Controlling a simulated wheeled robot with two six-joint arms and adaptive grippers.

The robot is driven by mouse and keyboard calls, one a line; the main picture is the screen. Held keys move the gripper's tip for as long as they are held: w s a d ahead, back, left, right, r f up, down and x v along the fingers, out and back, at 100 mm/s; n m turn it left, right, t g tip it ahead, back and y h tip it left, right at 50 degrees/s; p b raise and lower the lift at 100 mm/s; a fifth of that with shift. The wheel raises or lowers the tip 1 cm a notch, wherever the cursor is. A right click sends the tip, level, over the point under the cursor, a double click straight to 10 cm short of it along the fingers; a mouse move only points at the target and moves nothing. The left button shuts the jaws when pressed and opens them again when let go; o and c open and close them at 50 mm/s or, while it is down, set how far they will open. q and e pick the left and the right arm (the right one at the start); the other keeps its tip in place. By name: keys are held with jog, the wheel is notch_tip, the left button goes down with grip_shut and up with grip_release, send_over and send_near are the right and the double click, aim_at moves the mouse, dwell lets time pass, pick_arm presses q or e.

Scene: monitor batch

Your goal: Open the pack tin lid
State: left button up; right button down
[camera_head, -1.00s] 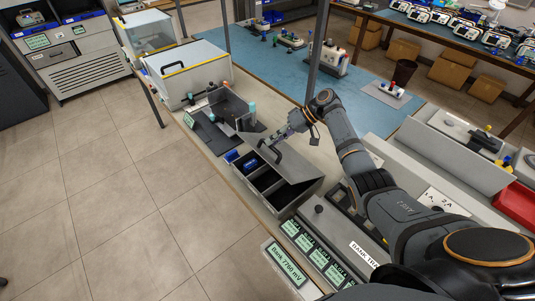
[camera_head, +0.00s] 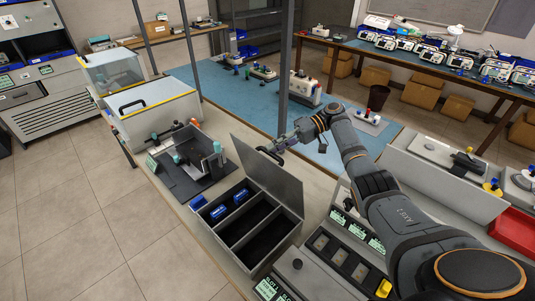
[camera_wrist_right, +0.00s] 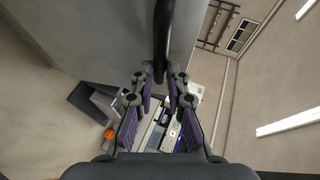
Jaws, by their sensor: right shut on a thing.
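The pack tin (camera_head: 222,241) is a grey box on the bench, with long dark compartments showing from above. Its grey lid (camera_head: 277,183) is raised and stands steeply along the tin's far right side. Blue packs (camera_head: 241,195) lie in the compartment at the far end; the others look empty. My right gripper (camera_head: 281,147) is at the lid's upper edge, shut on the dark lid handle (camera_head: 268,154). In the right wrist view the handle (camera_wrist_right: 163,35) runs between the fingertips (camera_wrist_right: 160,76), with the grey lid behind it. My left gripper is not in view.
A dark fixture (camera_head: 190,165) stands just beyond the tin. A white case (camera_head: 155,110) with a black handle is further back. Label panels (camera_head: 345,235) lie right of the tin, near my arm. A grey post (camera_head: 284,70) rises behind the gripper.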

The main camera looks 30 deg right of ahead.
jog(key=shift+d+f+m+b, duration=0.3)
jog(key=shift+d+f+b, duration=0.05)
jog(key=shift+d+f, duration=0.4)
jog(key=c, duration=1.5)
grip_release()
jog(key=shift+c, duration=0.2)
jog(key=shift+o, duration=1)
jog(key=shift+w+d+f, duration=0.1)
jog(key=shift+w, duration=0.05)
jog(key=shift+w+r, duration=0.1)
jog(key=shift+r, duration=0.1)
notch_tip(320, 180, up, 10)
